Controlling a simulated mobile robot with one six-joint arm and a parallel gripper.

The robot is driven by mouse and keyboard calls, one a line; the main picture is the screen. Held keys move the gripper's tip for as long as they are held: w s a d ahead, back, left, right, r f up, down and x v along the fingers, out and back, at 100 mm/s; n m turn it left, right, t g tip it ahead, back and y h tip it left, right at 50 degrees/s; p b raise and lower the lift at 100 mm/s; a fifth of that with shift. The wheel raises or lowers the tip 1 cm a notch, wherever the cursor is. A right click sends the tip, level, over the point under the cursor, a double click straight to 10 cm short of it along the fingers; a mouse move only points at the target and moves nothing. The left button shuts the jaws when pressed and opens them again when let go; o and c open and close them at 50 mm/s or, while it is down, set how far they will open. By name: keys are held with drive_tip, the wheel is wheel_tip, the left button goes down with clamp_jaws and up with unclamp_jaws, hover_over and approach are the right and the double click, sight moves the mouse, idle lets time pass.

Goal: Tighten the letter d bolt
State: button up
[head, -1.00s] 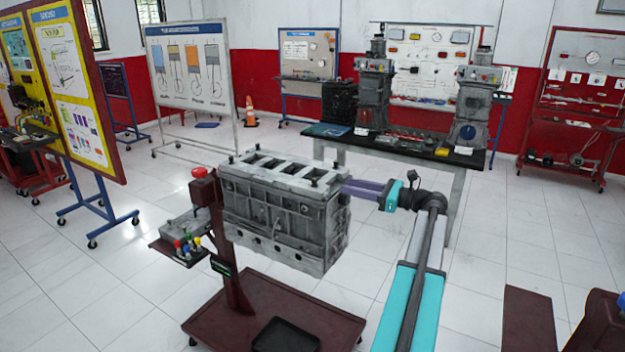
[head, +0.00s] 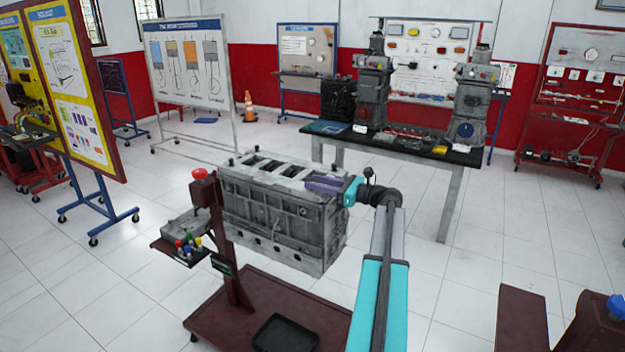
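The grey engine block (head: 285,215) is held on a dark red stand. Dark bolts stand on the corners of its top: one at the near left corner (head: 231,161) and one at the far left corner (head: 257,151). Any bolts at the right end are hidden behind my gripper. No letters are readable, so I cannot tell which bolt is d. My gripper (head: 310,185), with purple fingers and a teal body, is over the right end of the block top. Whether its fingers are apart or closed on a bolt cannot be told.
The stand's base (head: 225,310) carries a black tray (head: 286,335). A side shelf (head: 170,252) with coloured pieces and a red knob (head: 199,174) are at the block's left. A workbench (head: 420,150) stands behind.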

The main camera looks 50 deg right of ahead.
drive_tip(key=shift+x, duration=0.85)
clamp_jaws()
